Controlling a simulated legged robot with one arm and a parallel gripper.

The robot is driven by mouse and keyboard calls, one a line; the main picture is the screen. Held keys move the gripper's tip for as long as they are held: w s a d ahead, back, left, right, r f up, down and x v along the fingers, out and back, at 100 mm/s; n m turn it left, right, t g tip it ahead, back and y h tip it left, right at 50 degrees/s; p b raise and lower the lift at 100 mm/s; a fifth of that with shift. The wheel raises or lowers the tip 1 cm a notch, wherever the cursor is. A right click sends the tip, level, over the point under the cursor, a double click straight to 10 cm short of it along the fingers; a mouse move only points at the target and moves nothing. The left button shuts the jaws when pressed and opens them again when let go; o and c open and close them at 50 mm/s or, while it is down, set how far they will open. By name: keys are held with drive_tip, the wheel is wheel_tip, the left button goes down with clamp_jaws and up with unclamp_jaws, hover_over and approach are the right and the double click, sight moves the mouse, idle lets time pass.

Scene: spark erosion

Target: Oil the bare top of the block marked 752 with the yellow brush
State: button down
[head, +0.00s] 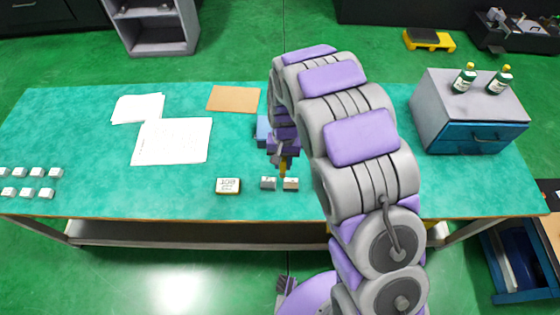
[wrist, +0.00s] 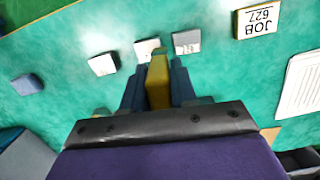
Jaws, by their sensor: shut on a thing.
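My gripper (head: 283,155) is shut on the yellow brush (wrist: 158,82), which points down over the front of the green table. In the wrist view the brush's far end overlaps the near edge of a pale-topped block (wrist: 147,48); I cannot tell whether they touch. This block also shows in the head view (head: 291,184). A grey-topped block (wrist: 186,41) stands beside it, also in the head view (head: 268,183). Another pale block (wrist: 103,64) and a dark block (wrist: 27,84) stand farther left in the wrist view. No 752 is readable on any block.
A plate reading JOB 627 (wrist: 257,20) stands beside the blocks, also in the head view (head: 228,185). Papers (head: 172,141), a brown board (head: 234,99) and several small blocks (head: 46,193) lie left. A drawer cabinet (head: 470,110) bears two bottles. My arm hides the table's middle right.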

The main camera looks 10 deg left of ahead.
drive_tip(key=shift+d, duration=0.1)
drive_tip(key=shift+a, duration=0.2)
drive_tip(key=shift+a, duration=0.25)
drive_tip(key=shift+f, duration=0.1)
drive_tip(key=shift+d+b, duration=0.1)
drive_tip(key=shift+b, duration=0.3)
drive_tip(key=shift+d+f+b, duration=0.15)
drive_tip(key=shift+b, duration=0.35)
drive_tip(key=shift+d+b, duration=0.1)
drive_tip(key=shift+b, duration=0.85)
